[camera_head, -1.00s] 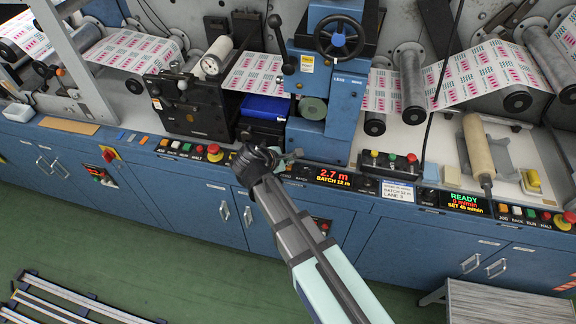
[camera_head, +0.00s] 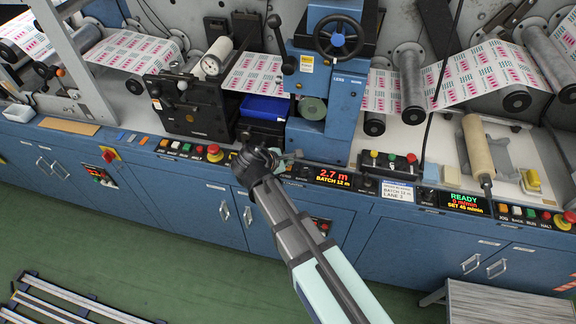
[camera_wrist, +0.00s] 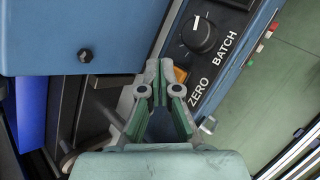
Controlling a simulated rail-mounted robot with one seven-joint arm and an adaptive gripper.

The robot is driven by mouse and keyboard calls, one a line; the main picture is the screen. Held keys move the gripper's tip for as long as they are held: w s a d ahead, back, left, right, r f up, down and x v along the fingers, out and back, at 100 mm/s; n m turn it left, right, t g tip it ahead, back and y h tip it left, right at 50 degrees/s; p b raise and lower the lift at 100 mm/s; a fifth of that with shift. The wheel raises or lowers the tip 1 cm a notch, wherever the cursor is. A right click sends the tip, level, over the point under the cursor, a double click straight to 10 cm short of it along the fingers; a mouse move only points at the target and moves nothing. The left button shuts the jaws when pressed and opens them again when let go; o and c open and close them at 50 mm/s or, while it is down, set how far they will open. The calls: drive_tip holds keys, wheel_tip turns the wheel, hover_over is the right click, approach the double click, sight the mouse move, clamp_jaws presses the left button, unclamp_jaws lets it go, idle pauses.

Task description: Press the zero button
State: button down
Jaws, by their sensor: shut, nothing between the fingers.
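The zero button shows in the wrist view as a small orange cap (camera_wrist: 181,75) beside the ZERO label (camera_wrist: 201,93) on the dark panel. My gripper (camera_wrist: 157,68) is shut and empty. Its fingertips lie just left of the orange cap in that view and partly cover it; I cannot tell whether they touch it. In the head view my gripper (camera_head: 290,157) is at the panel's front edge, left of the display (camera_head: 333,177) reading 2.7 m, BATCH 12 m.
A black BATCH knob (camera_wrist: 203,35) sits close beyond the button. The blue press housing (camera_head: 325,115) rises behind my gripper. A red mushroom button (camera_head: 214,150) is to the left, and a small box with coloured buttons (camera_head: 389,161) is to the right.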

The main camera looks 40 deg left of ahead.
drive_tip(key=shift+s+d+f+b, duration=0.15)
drive_tip(key=shift+f, duration=0.3)
drive_tip(key=shift+s+d+f+b, duration=0.1)
drive_tip(key=shift+f+b, duration=0.05)
drive_tip(key=shift+f, duration=0.3)
idle(0.4)
drive_tip(key=shift+w+a+r+p, duration=0.2)
drive_tip(key=shift+a+r+p, duration=0.35)
drive_tip(key=shift+r, duration=0.25)
drive_tip(key=shift+a+r+p, duration=0.25)
drive_tip(key=shift+r+p, duration=0.35)
drive_tip(key=shift+r, duration=0.5)
drive_tip(key=shift+d+r+p, duration=0.15)
drive_tip(key=shift+r+p, duration=0.45)
drive_tip(key=shift+r, duration=0.15)
drive_tip(key=shift+d+r+p, duration=0.1)
drive_tip(key=shift+r+p, duration=0.5)
drive_tip(key=shift+r, duration=0.1)
drive_tip(key=shift+d+f, duration=0.1)
drive_tip(key=shift+d, duration=0.05)
